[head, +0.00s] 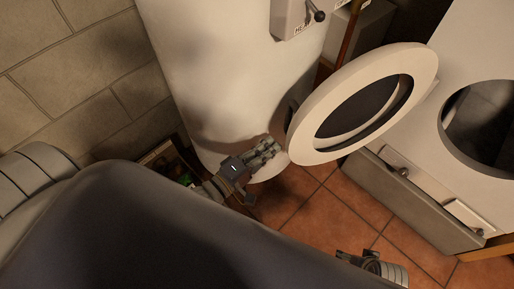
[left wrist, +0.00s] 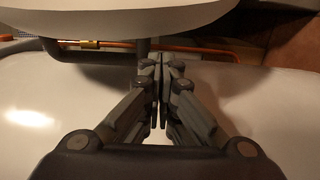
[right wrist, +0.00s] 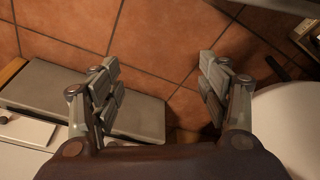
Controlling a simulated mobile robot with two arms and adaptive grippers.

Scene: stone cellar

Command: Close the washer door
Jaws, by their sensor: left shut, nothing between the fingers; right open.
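The washer door (head: 415,66), a white ring with dark glass, stands swung open, away from the washer (head: 425,163) and its dark round opening (head: 489,128). My left gripper (head: 274,147) is shut and empty, close to the door's lower left edge. I cannot tell whether it touches the door. In the left wrist view, its closed fingers (left wrist: 161,68) point toward a pale curved edge, likely the door (left wrist: 130,14). My right gripper (right wrist: 158,82) is open and empty above the floor in the right wrist view. In the head view only part of it shows at the bottom.
A white cylindrical tank (head: 215,75) stands behind my left gripper and the door. A grey panel (head: 400,200) juts out at the washer's base, also seen in the right wrist view (right wrist: 75,95). Tiled floor (head: 305,205) is clear below the door. A block wall (head: 75,80) is at left.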

